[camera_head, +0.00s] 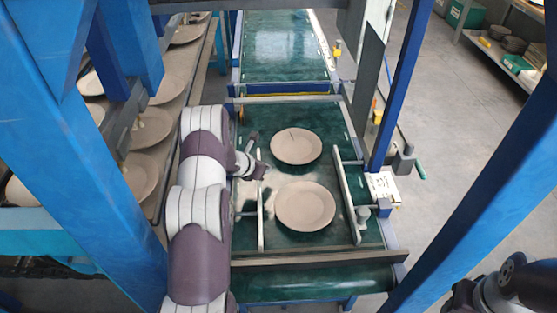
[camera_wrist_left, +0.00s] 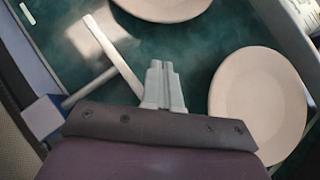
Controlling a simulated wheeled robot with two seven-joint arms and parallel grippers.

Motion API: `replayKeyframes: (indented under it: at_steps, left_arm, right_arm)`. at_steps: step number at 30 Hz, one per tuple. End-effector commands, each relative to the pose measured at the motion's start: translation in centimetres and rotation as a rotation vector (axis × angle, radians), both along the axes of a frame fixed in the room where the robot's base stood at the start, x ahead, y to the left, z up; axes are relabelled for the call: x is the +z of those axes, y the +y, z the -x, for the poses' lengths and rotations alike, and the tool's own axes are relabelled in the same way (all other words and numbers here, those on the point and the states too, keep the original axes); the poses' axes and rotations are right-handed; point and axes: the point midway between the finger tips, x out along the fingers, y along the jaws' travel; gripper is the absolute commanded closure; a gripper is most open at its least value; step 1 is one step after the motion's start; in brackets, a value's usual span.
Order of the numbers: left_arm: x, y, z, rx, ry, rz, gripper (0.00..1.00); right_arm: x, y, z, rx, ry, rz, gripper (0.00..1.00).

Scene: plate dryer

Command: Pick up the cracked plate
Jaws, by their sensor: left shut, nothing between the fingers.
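Two beige plates lie flat on the green belt. The far plate (camera_head: 296,146) has a short dark line near its upper rim, which looks like a crack. The near plate (camera_head: 304,206) looks whole. My left gripper (camera_head: 262,172) is left of the plates, beside the left guide rail, apart from both. In the left wrist view its fingers (camera_wrist_left: 163,85) are together and empty above the belt. The crack is not visible there.
Guide rails flank the plates, left (camera_head: 260,218) and right (camera_head: 347,195). Blue posts stand on both sides in front. A rack of plates (camera_head: 150,127) is at left. A second belt (camera_head: 285,48) continues behind. Bare belt (camera_head: 320,115) lies beyond the far plate.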

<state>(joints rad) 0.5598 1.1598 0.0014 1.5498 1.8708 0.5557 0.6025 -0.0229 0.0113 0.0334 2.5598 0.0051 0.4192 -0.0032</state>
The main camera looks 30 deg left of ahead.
Motion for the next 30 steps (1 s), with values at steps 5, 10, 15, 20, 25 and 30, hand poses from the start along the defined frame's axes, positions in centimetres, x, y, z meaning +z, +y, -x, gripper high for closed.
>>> replayKeyframes:
  at_steps: [5, 10, 15, 20, 25, 30]
  left_arm:
    - [-2.5, -0.8, -2.5, -0.005, 0.000, -0.002, 1.00]
    - [-2.5, -1.4, -5.1, -0.006, -0.001, -0.003, 1.00]
    - [-2.6, -1.7, -6.3, -0.005, -0.001, -0.002, 1.00]
    - [-2.6, -1.7, -6.5, -0.004, -0.001, -0.003, 1.00]
    - [-2.6, -1.7, -6.5, -0.004, -0.001, -0.003, 1.00]
    - [-3.0, -0.5, -6.6, -0.004, -0.007, -0.001, 1.00]
  right_arm:
    - [1.1, 0.0, 0.0, 0.000, 0.000, 0.000, 0.57]
    - [2.2, 0.0, 0.0, 0.000, 0.000, 0.000, 0.57]
    - [2.4, 0.0, 0.0, 0.000, 0.000, 0.000, 0.57]
    - [2.4, 0.0, 0.0, 0.000, 0.000, 0.000, 0.57]
    - [2.4, 0.0, 0.0, 0.000, 0.000, 0.000, 0.57]
    - [1.2, 0.0, 0.0, 0.000, 0.000, 0.000, 0.57]
